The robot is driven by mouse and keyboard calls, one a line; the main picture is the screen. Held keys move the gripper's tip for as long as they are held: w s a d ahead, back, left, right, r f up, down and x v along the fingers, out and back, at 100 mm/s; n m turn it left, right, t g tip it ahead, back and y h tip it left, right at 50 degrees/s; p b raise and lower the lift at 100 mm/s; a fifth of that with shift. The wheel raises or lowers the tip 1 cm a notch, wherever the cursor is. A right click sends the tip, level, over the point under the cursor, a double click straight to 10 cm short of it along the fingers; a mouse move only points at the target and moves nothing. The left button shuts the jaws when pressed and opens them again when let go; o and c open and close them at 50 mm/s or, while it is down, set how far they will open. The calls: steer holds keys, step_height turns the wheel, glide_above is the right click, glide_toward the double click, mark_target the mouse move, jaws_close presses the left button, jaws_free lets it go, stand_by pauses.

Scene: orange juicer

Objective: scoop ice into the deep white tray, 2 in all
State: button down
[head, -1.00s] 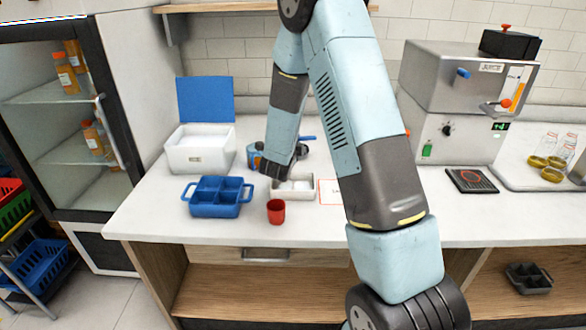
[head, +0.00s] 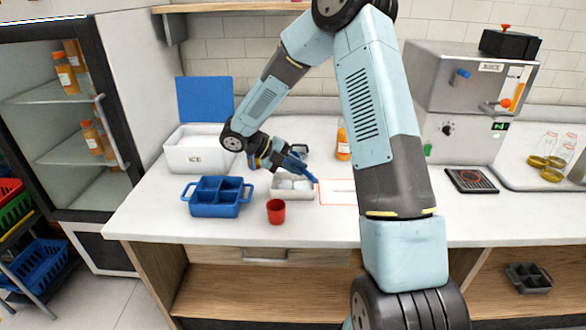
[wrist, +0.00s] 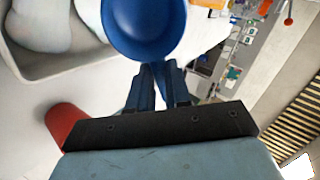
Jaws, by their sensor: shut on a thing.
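My gripper (head: 284,160) is shut on a blue scoop (head: 303,170), which it holds tilted down to the right over the deep white tray (head: 291,198). In the wrist view the scoop's round bowl (wrist: 145,28) stands just beyond my gripper's fingers (wrist: 157,86) and looks empty. White ice lumps (wrist: 45,20) lie in the tray, whose rim (wrist: 50,72) shows at the upper left of the wrist view. How many lumps there are I cannot tell. The white ice box (head: 196,157), marked ICE, stands left of my gripper with its blue lid up.
A red cup (head: 276,211) stands close in front of the tray. A blue compartment tray (head: 217,208) is to the left. An orange bottle (head: 343,143) stands behind, and a red-outlined sheet (head: 338,192) lies right of the tray. The juicer (head: 462,100) is further right.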

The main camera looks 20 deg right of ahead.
steer(key=shift+s+a+r+y, duration=0.1)
steer(key=shift+s+a+y, duration=0.2)
steer(key=shift+s+a, duration=0.1)
steer(key=shift+w+d+r+g+y, duration=0.15)
steer(key=shift+d+y, duration=0.1)
steer(key=shift+y, duration=0.5)
steer(key=shift+d+r+g+y, duration=0.15)
steer(key=shift+d+y, duration=0.05)
steer(key=shift+y, duration=0.55)
steer(key=y, duration=0.2)
steer(key=d+n+y, duration=0.1)
steer(key=y, duration=0.1)
steer(key=shift+w+r+g, duration=0.1)
steer(key=shift+r+g, duration=0.2)
steer(key=shift+r, duration=0.1)
steer(key=shift+r+y, duration=0.2)
steer(key=shift+y, duration=0.1)
steer(key=shift+r, duration=2.35)
steer(key=shift+a+f, duration=0.1)
steer(key=shift+f, duration=0.05)
